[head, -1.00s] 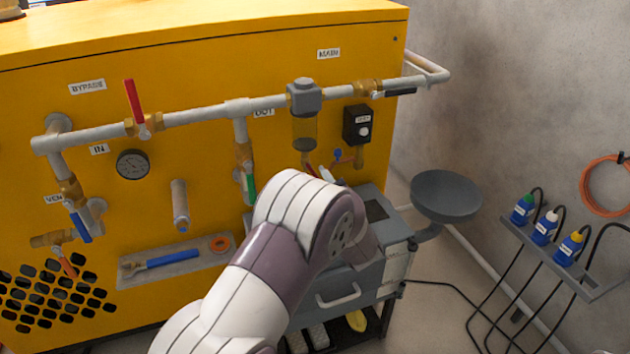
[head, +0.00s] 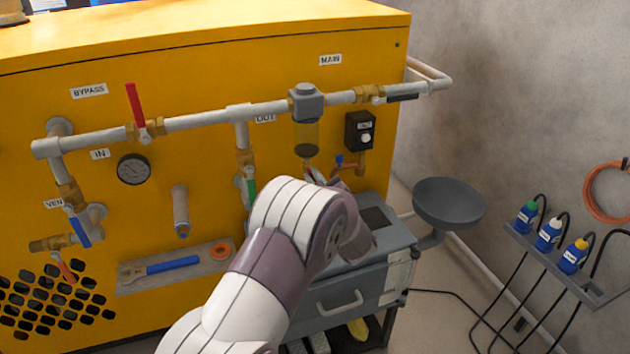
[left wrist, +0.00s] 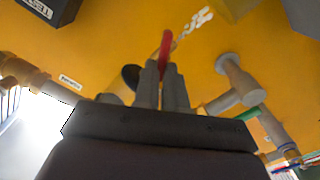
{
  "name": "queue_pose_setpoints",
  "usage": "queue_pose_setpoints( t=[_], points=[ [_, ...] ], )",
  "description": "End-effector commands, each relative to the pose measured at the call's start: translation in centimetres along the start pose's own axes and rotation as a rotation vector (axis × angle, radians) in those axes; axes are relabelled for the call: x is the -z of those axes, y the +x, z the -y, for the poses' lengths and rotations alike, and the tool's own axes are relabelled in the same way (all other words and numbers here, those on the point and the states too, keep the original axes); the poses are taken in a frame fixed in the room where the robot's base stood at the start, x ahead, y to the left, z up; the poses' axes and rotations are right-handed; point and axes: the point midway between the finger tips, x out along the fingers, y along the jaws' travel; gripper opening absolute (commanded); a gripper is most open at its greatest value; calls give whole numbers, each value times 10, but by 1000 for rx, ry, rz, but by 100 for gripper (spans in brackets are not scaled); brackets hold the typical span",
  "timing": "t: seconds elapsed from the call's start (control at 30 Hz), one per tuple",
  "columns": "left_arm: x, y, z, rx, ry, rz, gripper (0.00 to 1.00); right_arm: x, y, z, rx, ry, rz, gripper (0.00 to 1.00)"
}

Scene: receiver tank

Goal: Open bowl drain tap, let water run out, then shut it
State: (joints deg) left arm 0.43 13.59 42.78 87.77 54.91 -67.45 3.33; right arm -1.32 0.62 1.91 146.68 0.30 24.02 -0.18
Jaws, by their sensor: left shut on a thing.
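The clear bowl (head: 306,138) hangs under a grey filter head (head: 306,102) on the main pipe. The yellow panel shows through it, and I cannot tell the water level. A red lever (head: 310,168) shows just below the bowl; the rest of the drain tap is hidden behind my arm and gripper. My left gripper (head: 326,179) is at this lever, partly hidden by its own arm. In the left wrist view its fingers (left wrist: 162,80) are closed together, with the red lever (left wrist: 166,45) between their tips. No running water can be made out. My right gripper is not in view.
A grey drawer cabinet (head: 340,293) stands below, close under my left arm. A dark round basin (head: 449,203) is to its right. A black switch box (head: 359,131) and a small blue-handled valve (head: 341,160) sit right of the bowl. A green-handled valve (head: 250,192) is to the left.

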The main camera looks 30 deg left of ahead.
Motion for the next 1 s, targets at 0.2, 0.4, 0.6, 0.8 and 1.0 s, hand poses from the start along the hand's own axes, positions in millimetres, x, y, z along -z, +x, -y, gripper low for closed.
queue_pose_setpoints(
  t=[0.2,0.4,0.6,0.8,1.0],
  points=[
    [-3,0,2,1,-118,0,0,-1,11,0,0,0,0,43],
    [-4,0,3,0,-295,1,0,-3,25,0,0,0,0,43],
    [-5,0,3,0,-487,0,0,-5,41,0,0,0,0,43],
    [-5,0,3,0,-669,0,0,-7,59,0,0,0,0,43],
    [-5,0,3,0,-822,0,0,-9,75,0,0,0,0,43]
  ],
)
